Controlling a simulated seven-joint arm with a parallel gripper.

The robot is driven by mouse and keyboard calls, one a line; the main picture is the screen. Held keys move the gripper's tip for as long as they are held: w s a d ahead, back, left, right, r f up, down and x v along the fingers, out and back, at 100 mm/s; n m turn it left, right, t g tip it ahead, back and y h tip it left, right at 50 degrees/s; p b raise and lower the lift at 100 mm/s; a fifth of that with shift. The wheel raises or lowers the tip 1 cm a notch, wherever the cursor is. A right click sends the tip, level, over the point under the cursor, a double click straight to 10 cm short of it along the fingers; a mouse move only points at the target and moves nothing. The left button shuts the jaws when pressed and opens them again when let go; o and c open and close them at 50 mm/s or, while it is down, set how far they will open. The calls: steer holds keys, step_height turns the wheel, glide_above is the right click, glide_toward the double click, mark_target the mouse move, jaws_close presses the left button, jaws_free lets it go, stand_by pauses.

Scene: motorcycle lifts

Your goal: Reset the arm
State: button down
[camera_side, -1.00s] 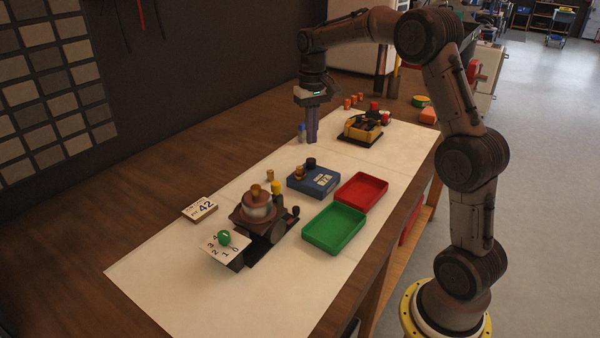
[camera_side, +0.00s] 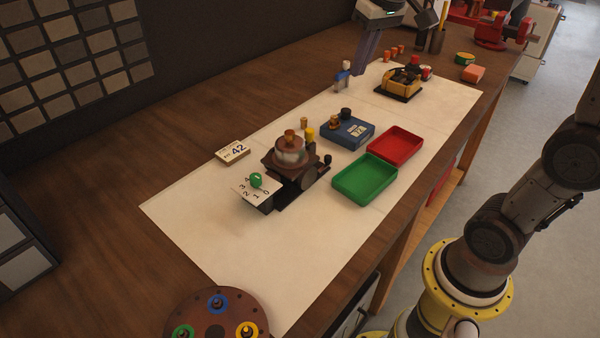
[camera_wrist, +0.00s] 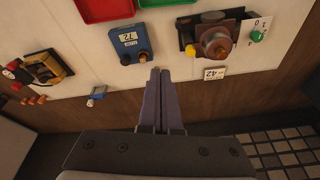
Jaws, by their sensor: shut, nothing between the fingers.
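My gripper (camera_side: 358,84) shows at the top of the side view, its purple-grey fingers together and empty. They slant down and left, just right of a small blue piece with a pale top (camera_side: 343,77). The gripper's upper part is cut off by the picture's top edge. The blue piece (camera_wrist: 97,95) lies left of the fingers there. I cannot tell the fingers' exact height above the bench.
On the white mat (camera_side: 215,235) stand a green tray (camera_side: 365,180), a red tray (camera_side: 396,145), a brown-topped device (camera_side: 290,155), a number card (camera_side: 232,151) and a yellow fixture (camera_side: 400,84). A round board with coloured rings (camera_side: 215,310) sits at the front. Bare wood lies left.

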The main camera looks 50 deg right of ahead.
steer(key=s+a+f+n+t, duration=0.15)
steer(key=s+a, duration=0.35)
steer(key=s, duration=0.5)
steer(key=s+a+f+n, duration=0.1)
steer(key=s+f+n, duration=0.1)
steer(key=s+f, duration=0.4)
steer(key=shift+s+f+t+y, duration=0.3)
steer(key=shift+f+t, duration=0.15)
steer(key=shift+f, duration=0.15)
